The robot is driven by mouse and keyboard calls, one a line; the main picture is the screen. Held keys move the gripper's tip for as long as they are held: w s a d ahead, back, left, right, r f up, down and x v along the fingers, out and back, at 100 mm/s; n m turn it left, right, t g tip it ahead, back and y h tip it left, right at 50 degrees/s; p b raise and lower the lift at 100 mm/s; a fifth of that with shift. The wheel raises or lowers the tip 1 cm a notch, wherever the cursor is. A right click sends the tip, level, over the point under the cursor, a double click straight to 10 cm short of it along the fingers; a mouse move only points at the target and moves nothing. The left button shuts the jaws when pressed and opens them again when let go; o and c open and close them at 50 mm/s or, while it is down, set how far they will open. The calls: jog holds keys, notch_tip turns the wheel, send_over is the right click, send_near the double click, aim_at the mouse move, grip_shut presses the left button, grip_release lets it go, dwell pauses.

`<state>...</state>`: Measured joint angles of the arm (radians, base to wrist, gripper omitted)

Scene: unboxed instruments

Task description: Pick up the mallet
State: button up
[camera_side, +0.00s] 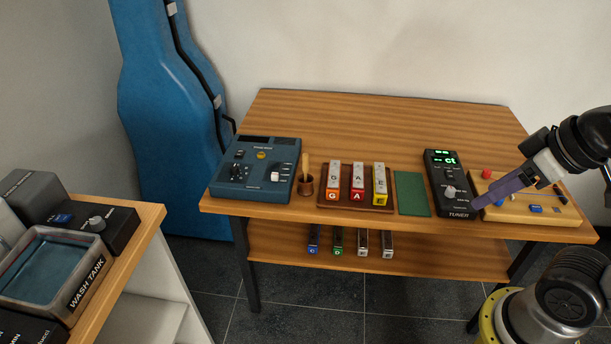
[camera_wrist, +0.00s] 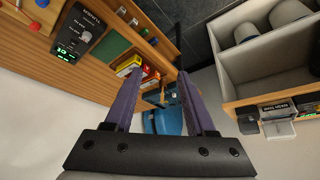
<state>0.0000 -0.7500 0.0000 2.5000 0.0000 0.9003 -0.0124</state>
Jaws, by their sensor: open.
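In the side view a light wooden handle (camera_side: 305,158) stands upright in a small brown cup (camera_side: 306,187), left of the chime bars; it may be the mallet, but its head is hidden. A thin stick with a dark end (camera_side: 559,190) lies on the yellow board (camera_side: 520,214) at the right; I cannot tell what it is. My gripper (camera_side: 478,201) has purple fingers, partly overlapping the tuner's right edge and the board in this view. In the wrist view my gripper (camera_wrist: 157,76) is open with nothing between its fingers, far from the wooden handle.
The tuner (camera_side: 449,178), green mat (camera_side: 411,193), chime bar tray (camera_side: 346,201) and blue device (camera_side: 256,167) line the wooden table (camera_side: 390,118). More bars (camera_side: 361,242) lie on the lower shelf. The table's back is clear. A wash tank (camera_side: 96,285) stands at the left.

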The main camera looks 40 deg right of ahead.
jog(key=w+r+n, duration=0.6)
jog(key=w+r, duration=0.3)
jog(key=r, duration=0.4)
jog(key=w+r+n+g, duration=0.1)
jog(key=w+r+n, duration=0.15)
jog(key=w, duration=0.65)
jog(key=n+g, duration=0.3)
jog(key=g, duration=0.2)
send_over(305, 171)
jog(key=f, duration=2.9)
jog(key=shift+w+d, duration=0.2)
jog(key=shift+w, duration=0.15)
jog(key=shift+d+f, duration=0.1)
jog(key=shift+f, duration=3.15)
jog(key=shift+c, duration=0.2)
